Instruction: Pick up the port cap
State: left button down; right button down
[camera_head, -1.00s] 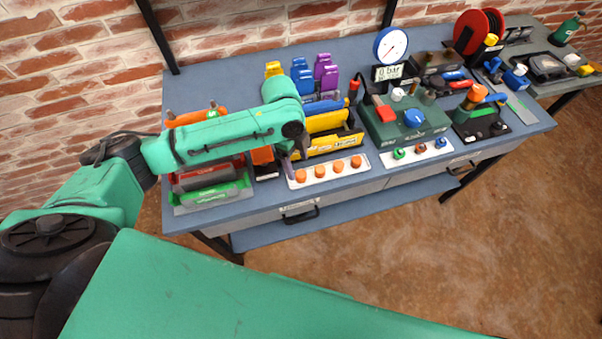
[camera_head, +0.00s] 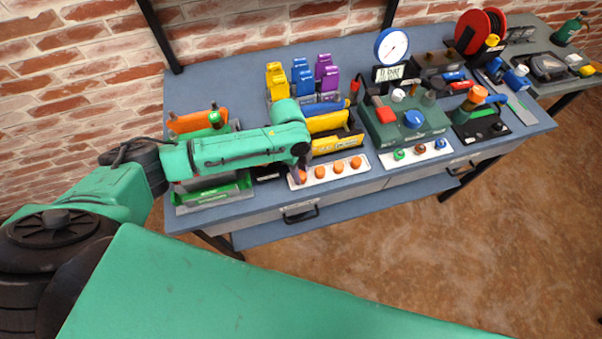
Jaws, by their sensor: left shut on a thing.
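Several orange port caps stand in a row on a white strip (camera_head: 347,173) at the front edge of the bench; one of them is the rightmost cap (camera_head: 356,162). My left gripper (camera_head: 299,173) points down at the left end of the strip. It is shut on the leftmost port cap (camera_head: 302,178), which is partly hidden by the gripper and still appears at its place on the strip. My right gripper is not in view.
A yellow bin (camera_head: 337,143) stands behind the strip, and a green tray (camera_head: 213,194) lies to its left. To the right are a green box (camera_head: 407,135) with a red switch and blue knob, and a pressure gauge (camera_head: 391,46). Floor in front is clear.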

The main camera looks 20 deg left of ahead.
aim_at(301, 174)
pick_arm(q)
notch_tip(301, 174, up, 20)
jog(key=b, duration=0.2)
